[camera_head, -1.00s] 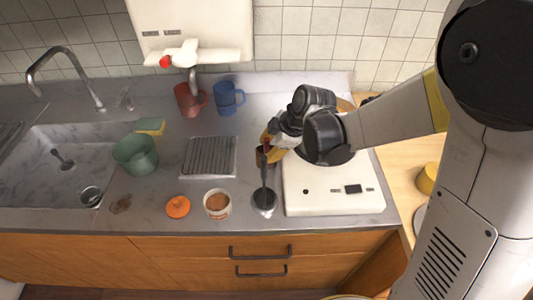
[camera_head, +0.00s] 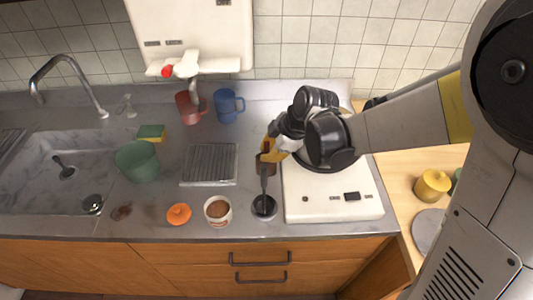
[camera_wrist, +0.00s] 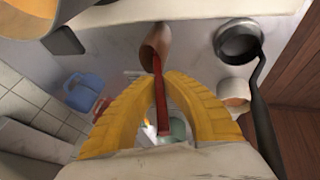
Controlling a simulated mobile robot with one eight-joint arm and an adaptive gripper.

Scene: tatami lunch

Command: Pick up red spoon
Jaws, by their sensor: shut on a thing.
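The red spoon (camera_wrist: 162,105) shows in the wrist view as a thin red handle between my yellow fingers. My gripper (camera_wrist: 164,82) is shut on this handle. The spoon cannot be made out clearly in the head view.
A white cup (camera_head: 218,212), an orange lid (camera_head: 179,214) and a drain rack (camera_head: 210,165) are to the left. The white stove (camera_head: 330,198) is at right.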

